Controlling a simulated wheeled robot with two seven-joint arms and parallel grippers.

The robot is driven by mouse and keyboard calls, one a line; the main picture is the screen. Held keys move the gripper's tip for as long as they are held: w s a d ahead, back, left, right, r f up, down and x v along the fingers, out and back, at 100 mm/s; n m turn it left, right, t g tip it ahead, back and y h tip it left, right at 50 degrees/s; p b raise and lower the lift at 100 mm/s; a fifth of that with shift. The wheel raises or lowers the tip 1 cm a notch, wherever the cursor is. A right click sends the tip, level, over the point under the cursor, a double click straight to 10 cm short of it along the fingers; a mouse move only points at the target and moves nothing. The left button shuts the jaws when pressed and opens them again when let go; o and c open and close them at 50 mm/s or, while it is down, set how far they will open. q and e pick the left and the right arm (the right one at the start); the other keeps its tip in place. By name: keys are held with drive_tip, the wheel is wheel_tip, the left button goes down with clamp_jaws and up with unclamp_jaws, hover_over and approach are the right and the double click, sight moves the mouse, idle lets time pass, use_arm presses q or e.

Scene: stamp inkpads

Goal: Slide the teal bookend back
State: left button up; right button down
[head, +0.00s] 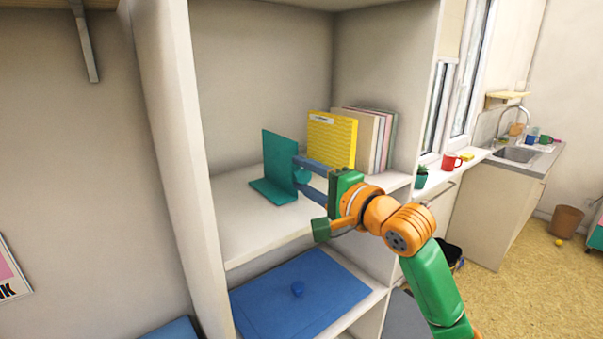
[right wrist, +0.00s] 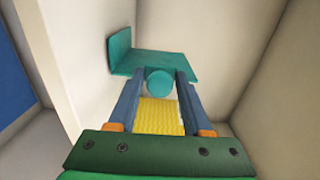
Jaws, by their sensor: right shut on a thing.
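The teal bookend (head: 279,166) stands upright on the white shelf (head: 240,218), its flat foot pointing left. A round teal knob (head: 302,176) sticks out of its right face. My right gripper (head: 309,176) reaches in from the right with its blue fingers shut on this knob. In the right wrist view the bookend (right wrist: 186,67) lies just beyond the fingertips, with the knob (right wrist: 159,82) between the fingers. My left gripper is in neither view.
A yellow file (head: 331,139) and several books (head: 378,140) stand to the right, behind my gripper. The shelf's side walls (head: 182,130) bound the space. A blue panel with a knob (head: 300,300) lies below. The shelf left of the bookend is clear.

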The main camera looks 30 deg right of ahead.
drive_tip(key=shift+w+d+f, duration=0.1)
drive_tip(key=shift+d, duration=0.4)
drive_tip(key=c, duration=0.5)
unclamp_jaws()
drive_tip(key=shift+c, duration=0.2)
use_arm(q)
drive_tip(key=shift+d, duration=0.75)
use_arm(e)
drive_tip(key=shift+d, duration=0.1)
drive_tip(key=shift+s+f+b, duration=0.1)
drive_tip(key=shift+s+b, duration=0.2)
drive_tip(key=shift+s, duration=0.1)
use_arm(q)
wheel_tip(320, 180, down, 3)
drive_tip(key=b, duration=0.3)
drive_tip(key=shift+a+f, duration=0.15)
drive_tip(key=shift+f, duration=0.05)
use_arm(e)
drive_tip(key=s, duration=0.6)
drive_tip(key=shift+s+d, duration=0.25)
drive_tip(key=shift+d, duration=0.05)
